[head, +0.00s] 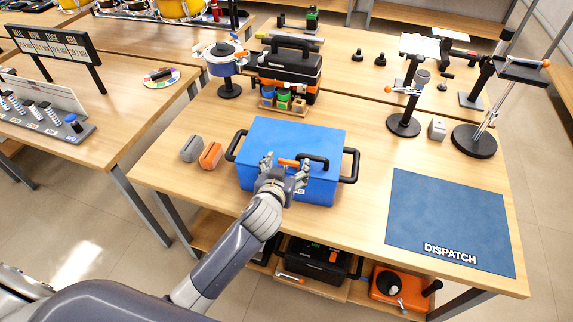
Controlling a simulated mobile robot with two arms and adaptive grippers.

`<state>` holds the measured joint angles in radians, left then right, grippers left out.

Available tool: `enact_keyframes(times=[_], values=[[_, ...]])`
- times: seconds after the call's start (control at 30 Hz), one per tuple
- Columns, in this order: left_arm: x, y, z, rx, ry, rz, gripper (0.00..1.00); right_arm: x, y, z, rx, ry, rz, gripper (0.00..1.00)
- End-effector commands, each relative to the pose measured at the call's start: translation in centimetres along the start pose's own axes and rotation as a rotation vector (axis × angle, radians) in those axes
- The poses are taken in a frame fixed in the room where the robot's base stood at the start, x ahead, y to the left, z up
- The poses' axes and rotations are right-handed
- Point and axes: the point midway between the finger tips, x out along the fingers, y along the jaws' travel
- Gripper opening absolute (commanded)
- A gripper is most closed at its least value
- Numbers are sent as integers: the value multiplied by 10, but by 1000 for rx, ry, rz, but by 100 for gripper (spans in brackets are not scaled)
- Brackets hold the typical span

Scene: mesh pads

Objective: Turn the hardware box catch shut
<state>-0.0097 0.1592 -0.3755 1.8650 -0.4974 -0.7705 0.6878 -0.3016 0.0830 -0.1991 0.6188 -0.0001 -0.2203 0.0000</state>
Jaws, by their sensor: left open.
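The hardware box (290,133) is a blue case with black side handles, standing on the wooden table in the middle of the head view. Its lid looks down. An orange catch (289,162) shows at the top of its front face, lying about level; whether it is engaged I cannot tell. My left gripper (286,167) is open right at the catch, with fingers to the left and right of it. Contact with the catch is too small to tell. The gripper hides part of the box front. My right gripper is not in view.
A blue DISPATCH mat (447,215) lies bare at the right. Black-based stands (474,141) fill the back right.

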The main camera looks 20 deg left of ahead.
Motion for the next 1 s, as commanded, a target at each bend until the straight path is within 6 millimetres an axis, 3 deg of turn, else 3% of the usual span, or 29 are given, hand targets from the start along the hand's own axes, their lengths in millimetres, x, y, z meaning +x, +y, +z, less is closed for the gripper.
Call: enact_keyframes(times=[0.23,0.4,0.43,0.77,1.0], values=[[0,0,0,0,0,0,69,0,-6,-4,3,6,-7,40],[0,0,0,0,0,0,31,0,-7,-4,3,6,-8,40],[0,0,0,0,0,0,28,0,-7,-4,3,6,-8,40],[0,-1,-1,9,-1,21,27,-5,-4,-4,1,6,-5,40],[-2,-6,-4,56,0,125,27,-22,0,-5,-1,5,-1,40]])
